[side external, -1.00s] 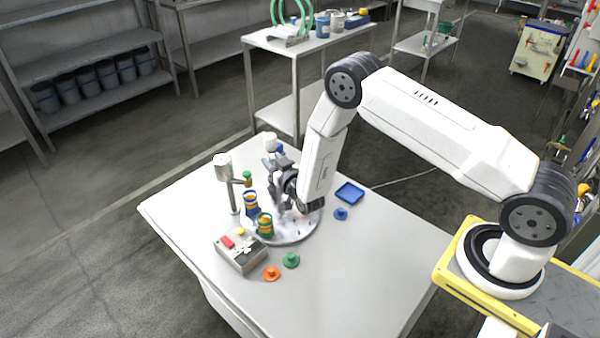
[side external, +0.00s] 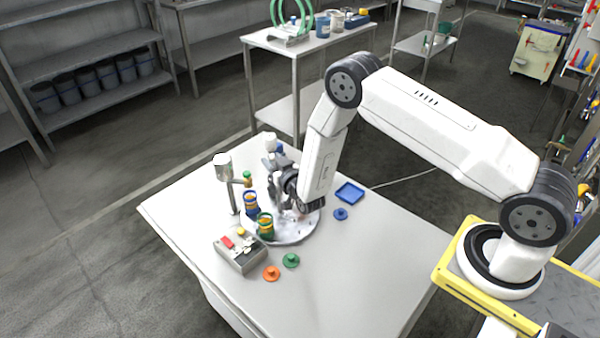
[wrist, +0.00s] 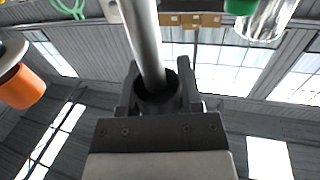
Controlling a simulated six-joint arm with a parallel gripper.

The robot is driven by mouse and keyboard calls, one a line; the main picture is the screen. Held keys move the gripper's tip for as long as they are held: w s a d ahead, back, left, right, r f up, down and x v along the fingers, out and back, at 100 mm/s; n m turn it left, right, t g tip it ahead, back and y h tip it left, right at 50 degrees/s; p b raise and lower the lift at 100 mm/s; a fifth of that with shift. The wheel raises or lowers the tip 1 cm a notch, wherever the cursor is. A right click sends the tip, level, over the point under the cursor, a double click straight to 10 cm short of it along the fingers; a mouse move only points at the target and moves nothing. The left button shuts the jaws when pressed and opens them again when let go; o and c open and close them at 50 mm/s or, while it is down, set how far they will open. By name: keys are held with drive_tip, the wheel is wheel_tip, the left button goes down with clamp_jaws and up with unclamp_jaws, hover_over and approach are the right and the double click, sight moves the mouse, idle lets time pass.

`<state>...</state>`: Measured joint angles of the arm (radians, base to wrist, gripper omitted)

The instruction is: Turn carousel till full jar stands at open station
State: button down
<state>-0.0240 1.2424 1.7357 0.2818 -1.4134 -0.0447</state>
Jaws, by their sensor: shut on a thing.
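The round grey carousel (side external: 297,237) stands on the table. Two jars show at its left: one with blue and orange bands (side external: 250,204) and one with green and orange bands (side external: 265,226). How full they are cannot be told. My gripper (side external: 280,187) is over the back of the carousel, and its fingertips are partly hidden by my wrist. In the wrist view my gripper (wrist: 155,88) is shut around a grey metal rod (wrist: 144,35). That view also shows an orange object (wrist: 22,88) at left and a clear jar with a green part (wrist: 268,18) at upper right.
A post with a pale head (side external: 223,168) stands close left of the carousel. A grey control box (side external: 240,254) with a red button is in front. Orange (side external: 271,273), green (side external: 291,260) and blue (side external: 341,214) knobs and a blue tray (side external: 349,193) lie on the table. The front right of the table is clear.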

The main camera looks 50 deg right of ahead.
drive_tip(key=shift+n+y, duration=0.6)
drive_tip(key=shift+y, duration=0.3)
drive_tip(key=shift+a+n+y, duration=0.2)
drive_tip(key=shift+n+y, duration=0.85)
drive_tip(key=shift+y, duration=0.6)
drive_tip(key=shift+a+n+y, duration=0.2)
drive_tip(key=shift+n+y, duration=0.85)
drive_tip(key=shift+y, duration=0.6)
drive_tip(key=shift+s+a+f+n+g+y, duration=0.15)
drive_tip(key=shift+n+g+y, duration=0.4)
drive_tip(key=shift+n+y, duration=0.5)
drive_tip(key=shift+a+r+n+g+y, duration=0.15)
drive_tip(key=shift+n+g+y, duration=0.45)
drive_tip(key=shift+y, duration=0.75)
drive_tip(key=shift+s+a+f+n+g+y, duration=0.15)
drive_tip(key=shift+n+g+y, duration=0.3)
drive_tip(key=shift+n+y, duration=0.65)
drive_tip(key=shift+a+g+y, duration=0.1)
drive_tip(key=shift+g+y, duration=0.2)
drive_tip(key=shift+y, duration=0.2)
drive_tip(key=shift+c, duration=1.3)
unclamp_jaws()
drive_tip(key=v, duration=0.7)
drive_tip(key=shift+s+d, duration=0.25)
drive_tip(key=shift+d, duration=0.05)
